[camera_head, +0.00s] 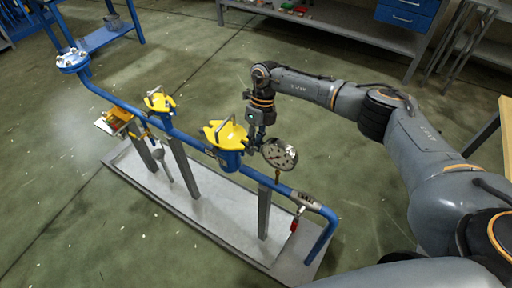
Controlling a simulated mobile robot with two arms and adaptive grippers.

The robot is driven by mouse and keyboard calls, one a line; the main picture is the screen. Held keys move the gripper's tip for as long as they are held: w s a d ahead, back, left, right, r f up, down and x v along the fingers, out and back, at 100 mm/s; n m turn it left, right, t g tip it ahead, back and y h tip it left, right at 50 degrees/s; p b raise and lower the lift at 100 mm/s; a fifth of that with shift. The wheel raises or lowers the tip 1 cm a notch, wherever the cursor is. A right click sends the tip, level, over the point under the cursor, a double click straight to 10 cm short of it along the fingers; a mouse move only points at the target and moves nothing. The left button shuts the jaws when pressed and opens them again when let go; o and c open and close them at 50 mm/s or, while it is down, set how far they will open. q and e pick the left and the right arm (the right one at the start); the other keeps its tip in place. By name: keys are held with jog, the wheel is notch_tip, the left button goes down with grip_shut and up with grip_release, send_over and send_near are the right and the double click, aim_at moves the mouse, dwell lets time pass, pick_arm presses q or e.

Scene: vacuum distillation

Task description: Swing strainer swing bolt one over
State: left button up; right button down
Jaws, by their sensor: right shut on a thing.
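A blue pipe run carries two yellow-topped bodies. The larger one, which looks like the strainer (229,159), has a yellow lid (220,132) with a bar handle arching over it. My right gripper (255,146) points down at the right edge of this lid. It is shut on a small part there, which looks like a swing bolt; the fingers mostly hide it, and I cannot tell its tilt. A smaller yellow-topped body (159,103) sits farther left on the pipe. My left gripper is not in view.
The blue pipe (118,103) runs on posts above a grey base plate (208,208). A flanged pipe end (72,60) rises at the left. A workbench (330,25) stands behind; the floor between is clear.

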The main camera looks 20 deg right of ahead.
jog(key=shift+w+a+g+h+b, duration=0.25)
jog(key=shift+g+h+b, duration=0.15)
jog(key=shift+b, duration=0.35)
jog(key=shift+r, duration=0.25)
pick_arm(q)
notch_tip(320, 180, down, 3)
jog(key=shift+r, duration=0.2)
pick_arm(e)
jog(key=c, duration=1.5)
grip_release()
jog(key=shift+o, duration=0.2)
jog(key=shift+w+r, duration=0.1)
jog(key=shift+r, duration=0.05)
jog(key=v, duration=1.1)
jog(key=shift+w+r, duration=0.25)
jog(key=shift+w, duration=0.05)
